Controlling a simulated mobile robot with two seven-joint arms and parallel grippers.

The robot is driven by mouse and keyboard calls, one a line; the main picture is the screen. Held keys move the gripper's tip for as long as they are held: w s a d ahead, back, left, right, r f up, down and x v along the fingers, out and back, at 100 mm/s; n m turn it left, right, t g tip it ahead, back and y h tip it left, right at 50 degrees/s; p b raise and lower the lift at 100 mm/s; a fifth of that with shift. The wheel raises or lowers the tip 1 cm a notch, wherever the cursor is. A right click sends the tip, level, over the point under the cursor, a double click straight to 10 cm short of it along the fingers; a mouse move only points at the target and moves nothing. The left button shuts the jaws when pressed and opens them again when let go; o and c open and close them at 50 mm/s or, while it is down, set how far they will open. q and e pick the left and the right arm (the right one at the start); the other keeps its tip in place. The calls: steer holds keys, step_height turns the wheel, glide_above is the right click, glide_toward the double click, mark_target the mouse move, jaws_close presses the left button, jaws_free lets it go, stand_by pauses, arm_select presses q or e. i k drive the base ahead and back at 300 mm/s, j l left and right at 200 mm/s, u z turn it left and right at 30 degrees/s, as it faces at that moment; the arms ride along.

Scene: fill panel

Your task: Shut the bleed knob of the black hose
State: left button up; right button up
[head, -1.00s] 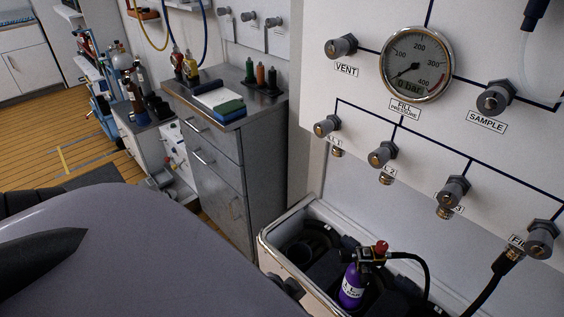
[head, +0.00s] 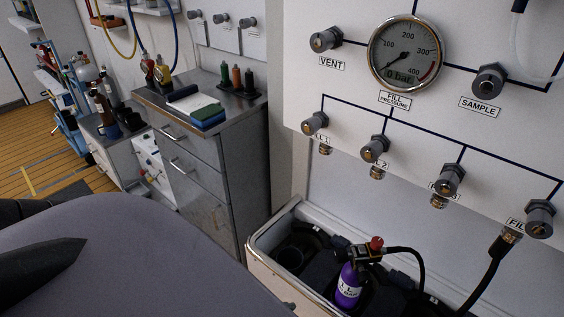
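A black hose (head: 486,284) hangs from the fitting under the rightmost fill valve (head: 540,218) and runs down out of the picture. A second black hose run (head: 418,266) curves from the valve on a small purple cylinder (head: 348,286). The cylinder stands in an open crate (head: 262,248) below the panel. A red knob (head: 376,243) tops its valve. I cannot tell which part is the bleed knob, or whether it is open. The gauge (head: 405,52) reads 0 bar. Neither gripper shows; part of my own body fills the lower left.
The white panel (head: 350,88) carries the vent valve (head: 326,40), the sample valve (head: 488,80) and a lower row of fill valves. A grey drawer cabinet (head: 236,150) stands left of the crate. Yellowish floor (head: 30,155) is open at the far left.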

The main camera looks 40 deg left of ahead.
mark_target(376, 243)
steer(key=k+j+z, duration=0.15)
steer(key=j+z, duration=0.3)
steer(key=k+j+z, duration=0.25)
steer(key=z, duration=0.2)
steer(key=i+j+u, duration=0.15)
steer(key=j, duration=0.15)
steer(key=j+u, duration=0.15)
steer(key=j, duration=0.15)
steer(key=i+j+u, duration=0.15)
steer(key=i+j, duration=0.05)
steer(key=j, duration=0.05)
